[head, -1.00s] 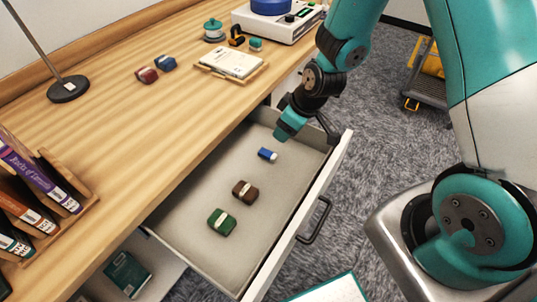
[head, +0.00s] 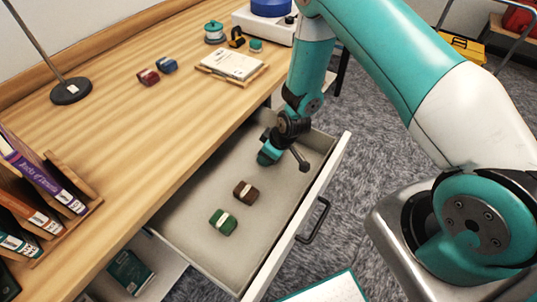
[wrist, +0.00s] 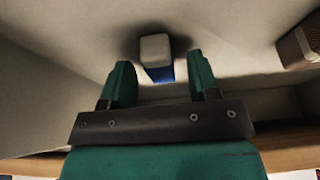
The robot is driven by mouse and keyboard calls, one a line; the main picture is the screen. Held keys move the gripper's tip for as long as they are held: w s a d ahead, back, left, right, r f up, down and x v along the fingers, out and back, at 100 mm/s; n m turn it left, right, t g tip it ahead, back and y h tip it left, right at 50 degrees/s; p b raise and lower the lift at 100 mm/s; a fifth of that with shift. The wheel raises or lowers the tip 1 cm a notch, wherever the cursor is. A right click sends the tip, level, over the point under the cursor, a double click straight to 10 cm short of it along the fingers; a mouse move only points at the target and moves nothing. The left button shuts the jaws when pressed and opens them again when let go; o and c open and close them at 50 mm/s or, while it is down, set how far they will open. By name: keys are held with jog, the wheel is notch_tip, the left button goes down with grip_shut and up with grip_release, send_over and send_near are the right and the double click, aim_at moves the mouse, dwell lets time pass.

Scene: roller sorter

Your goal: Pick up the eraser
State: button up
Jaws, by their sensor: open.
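The eraser (wrist: 156,50) is a small block with a white end and a blue sleeve. In the wrist view it lies on the drawer floor just beyond and between my fingertips, with its blue part nearer to me. My gripper (wrist: 161,80) has its two teal fingers apart, one to each side of the eraser's line, with nothing held. In the head view my gripper (head: 266,157) is low inside the open drawer (head: 185,215), near its far end, and it hides the eraser there.
A brown block (head: 245,192) and a green block (head: 223,222) with pale bands lie nearer in the drawer. The drawer's front wall (head: 300,215) and the desk edge flank my arm. A notepad (head: 232,64) and red and blue blocks lie on the desk.

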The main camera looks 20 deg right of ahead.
jog(key=c, duration=1)
notch_tip(320, 180, up, 20)
jog(key=b, duration=0.1)
